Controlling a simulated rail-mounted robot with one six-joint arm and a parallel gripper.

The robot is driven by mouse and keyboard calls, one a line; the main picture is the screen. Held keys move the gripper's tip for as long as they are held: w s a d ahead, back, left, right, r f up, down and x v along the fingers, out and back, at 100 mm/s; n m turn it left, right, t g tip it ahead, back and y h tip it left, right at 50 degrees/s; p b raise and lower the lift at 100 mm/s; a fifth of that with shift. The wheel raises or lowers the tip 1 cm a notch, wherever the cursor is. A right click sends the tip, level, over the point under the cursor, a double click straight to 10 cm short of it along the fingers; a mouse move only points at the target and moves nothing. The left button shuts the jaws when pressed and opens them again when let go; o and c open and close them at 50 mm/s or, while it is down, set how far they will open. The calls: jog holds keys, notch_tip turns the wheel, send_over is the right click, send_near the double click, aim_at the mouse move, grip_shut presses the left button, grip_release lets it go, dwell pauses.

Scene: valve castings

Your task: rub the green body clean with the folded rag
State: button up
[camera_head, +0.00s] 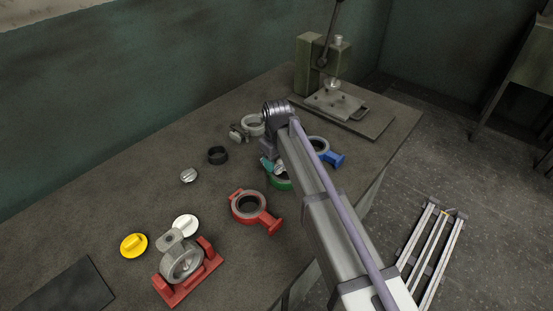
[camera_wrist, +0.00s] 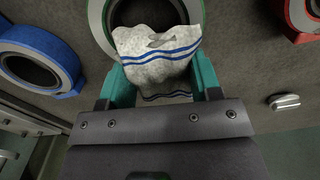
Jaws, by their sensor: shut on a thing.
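The green body (camera_head: 283,184) is on the bench in the head view, mostly hidden behind my arm. In the wrist view its ring (camera_wrist: 100,22) shows at the top, with a green outer edge and a pale inner face. The folded rag (camera_wrist: 158,45), whitish with blue stripes, is between my teal fingers and overlaps the lower part of the ring. I cannot tell whether it presses on the ring. My gripper (camera_wrist: 162,78) is shut on the rag; in the head view my gripper (camera_head: 268,166) is partly hidden by the arm.
A blue body (camera_head: 328,156) and a red body (camera_head: 250,207) lie close on either side. A press (camera_head: 312,70) stands at the back.

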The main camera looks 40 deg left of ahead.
jog(key=shift+f, duration=0.25)
dwell(0.3)
jog(key=shift+w+a+r, duration=0.1)
jog(key=shift+w+a, duration=0.1)
jog(key=shift+a, duration=0.7)
jog(key=shift+s+d, duration=0.2)
jog(key=shift+d, duration=0.7)
jog(key=shift+a, duration=0.1)
jog(key=shift+w+a, duration=0.25)
jog(key=shift+a, duration=0.55)
jog(key=shift+d, duration=0.1)
